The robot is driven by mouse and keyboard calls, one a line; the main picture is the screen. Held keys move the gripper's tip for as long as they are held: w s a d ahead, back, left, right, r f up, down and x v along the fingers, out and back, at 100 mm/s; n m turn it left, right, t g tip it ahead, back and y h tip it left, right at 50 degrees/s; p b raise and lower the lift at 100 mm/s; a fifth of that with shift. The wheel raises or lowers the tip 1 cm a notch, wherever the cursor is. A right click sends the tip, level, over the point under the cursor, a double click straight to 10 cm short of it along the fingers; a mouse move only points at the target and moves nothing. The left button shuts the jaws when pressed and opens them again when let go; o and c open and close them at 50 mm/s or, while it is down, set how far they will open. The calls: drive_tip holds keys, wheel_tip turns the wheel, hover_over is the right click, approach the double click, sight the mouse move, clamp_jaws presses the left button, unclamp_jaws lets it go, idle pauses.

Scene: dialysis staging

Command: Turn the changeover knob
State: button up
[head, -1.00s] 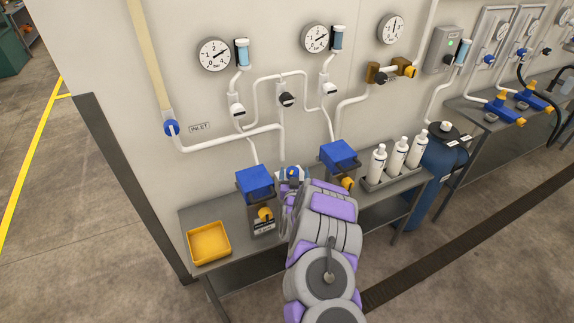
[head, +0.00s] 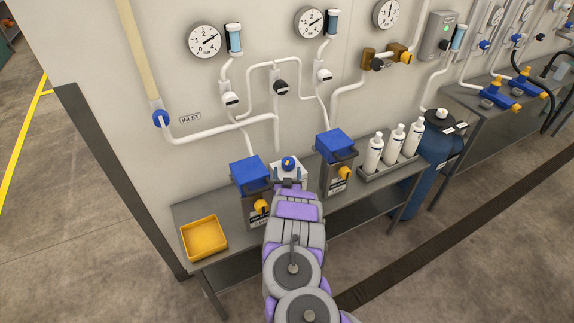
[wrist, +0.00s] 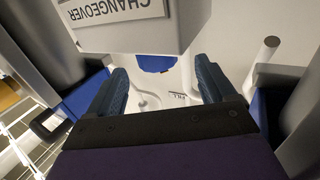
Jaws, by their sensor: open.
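The changeover knob (head: 288,162) is blue with a small yellow mark. It sits on top of a small white box (head: 290,175) between two blue-topped units on the bench. In the wrist view the box (wrist: 130,32) carries an upside-down CHANGEOVER label. A blue rounded part (wrist: 157,63), apparently the knob, shows past its edge, mostly hidden by the box. My gripper (wrist: 162,84) is open, its two dark fingers apart with nothing held between them. In the head view it is just in front of the box, its fingers hard to make out.
Blue-topped units (head: 250,172) and (head: 336,147) with yellow knobs flank the box closely. A yellow tray (head: 204,238) lies at the left of the bench. White bottles (head: 373,153) stand at right. Pipes and gauges (head: 204,41) cover the wall behind.

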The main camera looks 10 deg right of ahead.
sight(288, 167)
drive_tip(key=w, duration=0.2)
drive_tip(key=w+d+b, duration=0.1)
drive_tip(key=w, duration=0.1)
drive_tip(key=shift+d, duration=0.1)
drive_tip(key=shift+w+r+b, duration=0.1)
drive_tip(key=shift+w+b, duration=0.2)
drive_tip(key=shift+w, duration=0.75)
drive_tip(key=c, duration=1)
